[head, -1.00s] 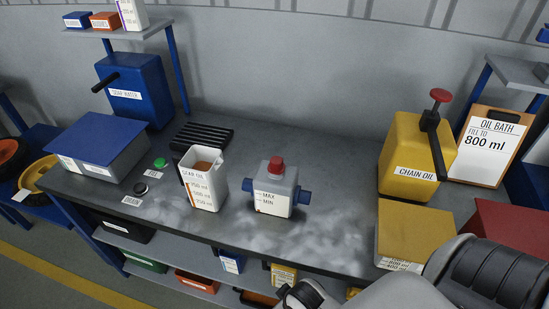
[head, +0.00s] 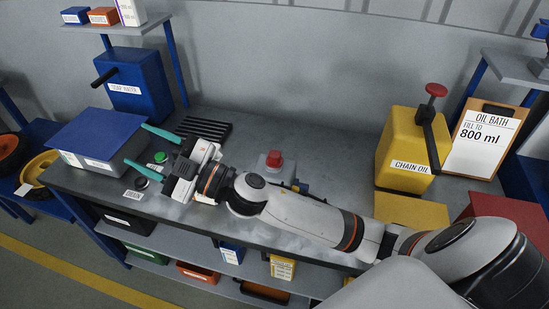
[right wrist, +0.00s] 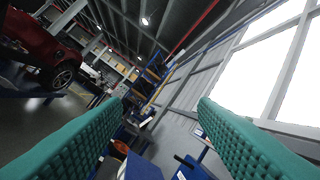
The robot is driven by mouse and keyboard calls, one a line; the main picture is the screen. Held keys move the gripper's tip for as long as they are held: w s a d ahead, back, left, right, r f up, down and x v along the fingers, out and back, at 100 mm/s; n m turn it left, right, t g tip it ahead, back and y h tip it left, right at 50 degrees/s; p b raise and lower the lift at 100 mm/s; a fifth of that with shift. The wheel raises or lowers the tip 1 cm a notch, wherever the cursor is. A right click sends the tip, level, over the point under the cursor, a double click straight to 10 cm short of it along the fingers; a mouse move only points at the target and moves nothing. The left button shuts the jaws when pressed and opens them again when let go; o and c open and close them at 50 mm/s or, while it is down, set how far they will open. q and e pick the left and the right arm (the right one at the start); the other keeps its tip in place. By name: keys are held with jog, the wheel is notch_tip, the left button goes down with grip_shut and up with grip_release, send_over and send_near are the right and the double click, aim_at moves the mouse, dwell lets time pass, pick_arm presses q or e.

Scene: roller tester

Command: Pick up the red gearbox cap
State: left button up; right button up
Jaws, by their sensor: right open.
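The red gearbox cap (head: 274,158) sits on top of the grey gearbox (head: 263,170) on the bench. My right arm passes in front of the gearbox and hides most of its lower part. My right gripper (head: 144,147) is open and empty, with green fingers pointing left, well to the left of the cap and above the bench. In the right wrist view its two green fingers (right wrist: 160,135) are wide apart with nothing between them. The cap does not show in that view. My left gripper is not in view.
The measuring jug is mostly hidden behind my right gripper. A blue-lidded grey box (head: 92,145), a green button (head: 160,157) and a black grate (head: 205,129) are near the gripper. A yellow chain oil dispenser (head: 402,150) stands right. The bench behind the gearbox is clear.

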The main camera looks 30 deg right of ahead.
jog(key=s+a+r+n+g+y, duration=0.1)
jog(key=a+n+g+y, duration=0.3)
jog(key=n+g, duration=0.3)
jog(key=n+g+h, duration=0.3)
jog(key=g+h, duration=0.7)
jog(key=h, duration=0.8)
send_near(274, 154)
notch_tip(274, 154, down, 4)
jog(key=shift+s+r+h+p, duration=0.15)
jog(key=shift+h+p, duration=0.15)
jog(key=shift+p, duration=0.75)
notch_tip(274, 154, down, 5)
jog(key=shift+a+r+p, duration=0.1)
jog(key=shift+a+p, duration=0.05)
jog(key=shift+p, duration=1)
jog(key=shift+f, duration=0.55)
jog(key=shift+c, duration=0.2)
jog(key=c, duration=0.8)
